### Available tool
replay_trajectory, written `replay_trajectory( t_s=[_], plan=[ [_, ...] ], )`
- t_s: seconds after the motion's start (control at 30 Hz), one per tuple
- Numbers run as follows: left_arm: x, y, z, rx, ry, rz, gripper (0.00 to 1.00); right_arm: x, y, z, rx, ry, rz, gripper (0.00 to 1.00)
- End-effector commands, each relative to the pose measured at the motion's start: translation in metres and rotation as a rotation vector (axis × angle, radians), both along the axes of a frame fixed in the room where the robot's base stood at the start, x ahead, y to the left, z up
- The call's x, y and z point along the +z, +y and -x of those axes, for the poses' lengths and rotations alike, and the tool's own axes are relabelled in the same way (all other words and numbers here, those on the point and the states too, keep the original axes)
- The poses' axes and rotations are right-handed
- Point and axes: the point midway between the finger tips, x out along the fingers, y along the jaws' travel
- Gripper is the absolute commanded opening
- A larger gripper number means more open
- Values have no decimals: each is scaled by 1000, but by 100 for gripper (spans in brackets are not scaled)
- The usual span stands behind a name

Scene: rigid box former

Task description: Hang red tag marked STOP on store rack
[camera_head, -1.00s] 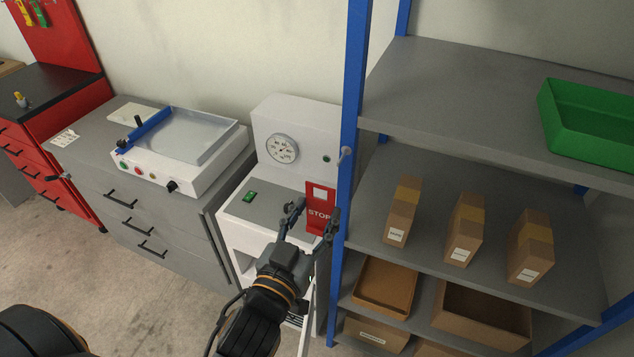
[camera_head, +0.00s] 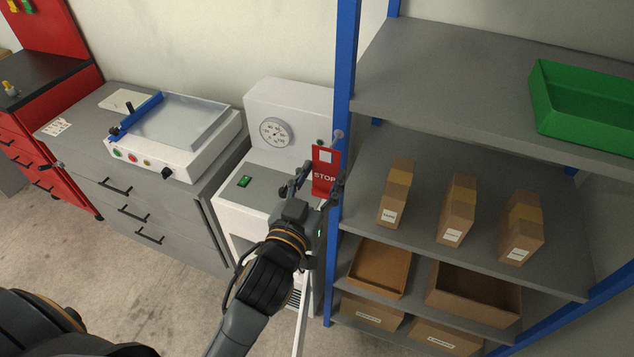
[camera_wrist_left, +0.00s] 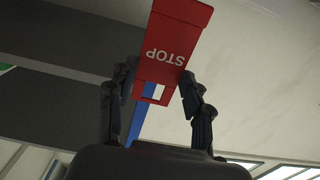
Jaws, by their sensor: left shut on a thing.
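The red tag (camera_head: 323,183) with white STOP lettering and a pale window in its upper part is upright in the head view, beside the blue post of the store rack (camera_head: 345,70). My left gripper (camera_head: 321,176) is shut on it, a finger at each side edge. The left wrist view shows the tag (camera_wrist_left: 177,40) upside down between the fingers (camera_wrist_left: 159,78). A small grey peg (camera_head: 338,134) on the post is just above and right of the tag's top; whether they touch cannot be told. My right gripper is not in view.
A white machine with a gauge (camera_head: 275,132) stands close behind and left of the tag. Rack shelves to the right hold several brown cartons (camera_head: 457,208) and a green bin (camera_head: 585,105). A grey cabinet (camera_head: 125,205) stands left.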

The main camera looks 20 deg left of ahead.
Motion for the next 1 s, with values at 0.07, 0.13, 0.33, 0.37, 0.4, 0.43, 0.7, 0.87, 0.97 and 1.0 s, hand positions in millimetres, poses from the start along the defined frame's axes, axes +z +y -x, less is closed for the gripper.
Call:
replay_trajectory(
  t_s=[0.07,0.13,0.33,0.37,0.4,0.43,0.7,0.87,0.97,1.0],
  plan=[
    [-1,0,-5,0,-1,-1,29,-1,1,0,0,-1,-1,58],
    [-1,0,-9,0,-1,-1,29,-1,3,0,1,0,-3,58],
    [-2,-1,-21,0,-1,0,29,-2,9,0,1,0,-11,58],
    [-2,-1,-23,-1,-2,0,29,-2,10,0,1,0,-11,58],
    [-3,-1,-26,-1,-1,0,29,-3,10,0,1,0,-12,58],
    [-3,-1,-27,-1,-1,0,29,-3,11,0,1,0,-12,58],
    [-7,-2,-41,0,0,1,29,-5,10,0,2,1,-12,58],
    [-10,-2,-46,0,1,0,29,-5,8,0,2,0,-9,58],
    [-11,-1,-47,1,1,0,29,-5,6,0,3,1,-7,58],
    [-12,-1,-47,1,1,0,29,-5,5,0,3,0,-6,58]
  ],
)
